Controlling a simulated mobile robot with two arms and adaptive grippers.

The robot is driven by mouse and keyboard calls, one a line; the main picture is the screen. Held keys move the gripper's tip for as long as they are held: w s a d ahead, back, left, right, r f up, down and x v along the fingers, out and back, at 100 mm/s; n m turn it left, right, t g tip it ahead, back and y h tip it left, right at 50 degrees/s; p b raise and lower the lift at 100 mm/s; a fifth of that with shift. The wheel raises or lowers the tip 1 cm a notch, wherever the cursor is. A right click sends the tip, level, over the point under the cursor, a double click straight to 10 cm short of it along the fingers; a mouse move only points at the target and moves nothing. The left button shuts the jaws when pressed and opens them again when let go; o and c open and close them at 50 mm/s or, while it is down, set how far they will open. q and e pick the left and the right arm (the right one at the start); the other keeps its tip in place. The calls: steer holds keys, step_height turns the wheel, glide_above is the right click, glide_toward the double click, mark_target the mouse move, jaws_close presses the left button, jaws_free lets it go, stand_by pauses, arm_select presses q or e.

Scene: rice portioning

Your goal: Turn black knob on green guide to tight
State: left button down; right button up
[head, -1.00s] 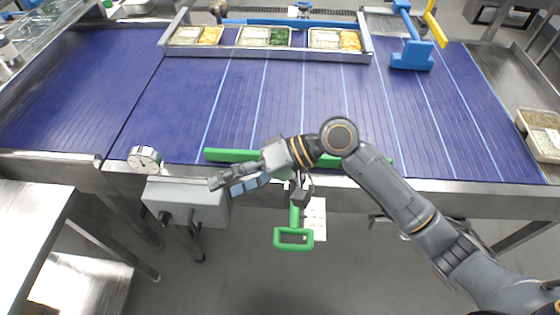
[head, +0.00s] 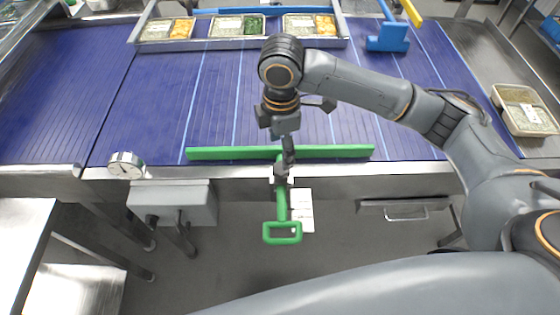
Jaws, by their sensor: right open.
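The green guide has a long bar (head: 335,152) across the front edge of the blue belt. Its stem runs down to a green loop handle (head: 283,239) in front of the belt's edge. The black knob (head: 281,174) appears as a small dark shape on the stem, just below the bar, and is partly hidden. My right gripper (head: 288,152) is open, points down and is seen nearly edge-on over the bar, at the knob. Whether its fingers touch the knob or stand around it is unclear. My left gripper is out of view.
A grey control box (head: 173,203) and a round dial (head: 125,165) are at the front edge, left of the guide. Filled food trays (head: 240,26) stand at the back. A blue tool (head: 388,40) lies at the back right. Another tray (head: 524,112) sits at right.

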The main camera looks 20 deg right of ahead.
mark_target(281, 168)
step_height(281, 168, down, 8)
steer(key=shift+r+p, duration=0.25)
steer(key=shift+p, duration=0.1)
